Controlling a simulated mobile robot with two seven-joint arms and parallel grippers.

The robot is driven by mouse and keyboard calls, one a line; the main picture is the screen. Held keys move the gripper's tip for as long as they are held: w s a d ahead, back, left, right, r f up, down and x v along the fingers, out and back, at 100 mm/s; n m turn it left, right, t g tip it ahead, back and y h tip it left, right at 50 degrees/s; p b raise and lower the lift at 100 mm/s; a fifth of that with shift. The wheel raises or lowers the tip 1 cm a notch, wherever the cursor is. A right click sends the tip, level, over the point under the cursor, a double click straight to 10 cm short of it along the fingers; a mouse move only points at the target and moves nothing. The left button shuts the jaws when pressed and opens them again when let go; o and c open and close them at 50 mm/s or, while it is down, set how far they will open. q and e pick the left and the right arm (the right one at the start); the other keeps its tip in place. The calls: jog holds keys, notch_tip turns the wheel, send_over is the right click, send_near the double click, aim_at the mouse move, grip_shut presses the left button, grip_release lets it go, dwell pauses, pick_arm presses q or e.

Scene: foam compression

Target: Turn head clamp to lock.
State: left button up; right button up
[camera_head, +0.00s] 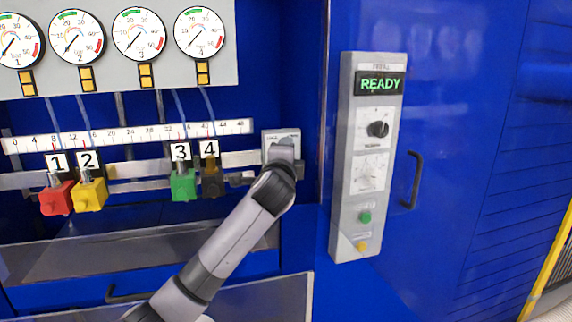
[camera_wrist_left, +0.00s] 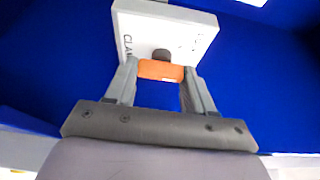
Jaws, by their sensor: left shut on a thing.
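The head clamp is a white plate (camera_wrist_left: 190,35) with partly hidden lettering, a dark round hub (camera_wrist_left: 161,55) and an orange handle (camera_wrist_left: 160,70). In the left wrist view my left gripper (camera_wrist_left: 160,72) has a finger at each end of the orange handle and is shut on it. In the head view the clamp plate (camera_head: 270,137) sits at the right end of the rail. My left gripper (camera_head: 284,150) is in front of it and hides the handle and most of the plate. My right gripper is not in view.
Red (camera_head: 57,198), yellow (camera_head: 90,194), green (camera_head: 183,185) and dark (camera_head: 212,180) blocks hang on the rail left of the clamp. A control panel (camera_head: 347,200) reading READY stands to the right, beside a dark door handle (camera_head: 413,180). Gauges (camera_head: 140,34) are above.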

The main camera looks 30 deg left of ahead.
pick_arm(q)
jog(key=n+y+b, duration=0.1)
jog(key=n+b, duration=0.2)
jog(key=n+t+y+b, duration=0.1)
jog(key=n+b, duration=0.2)
jog(key=b, duration=0.1)
jog(key=n+y+b, duration=0.1)
jog(key=n+b, duration=0.2)
jog(key=b, duration=0.1)
jog(key=shift+f+n+t, duration=0.3)
jog(key=shift+n, duration=0.1)
jog(key=shift+y, duration=0.3)
jog(key=o, duration=1)
jog(key=shift+r, duration=0.1)
jog(key=shift+o, duration=0.2)
jog(key=shift+d, duration=0.15)
jog(key=v, duration=0.7)
jog(key=shift+b, duration=0.4)
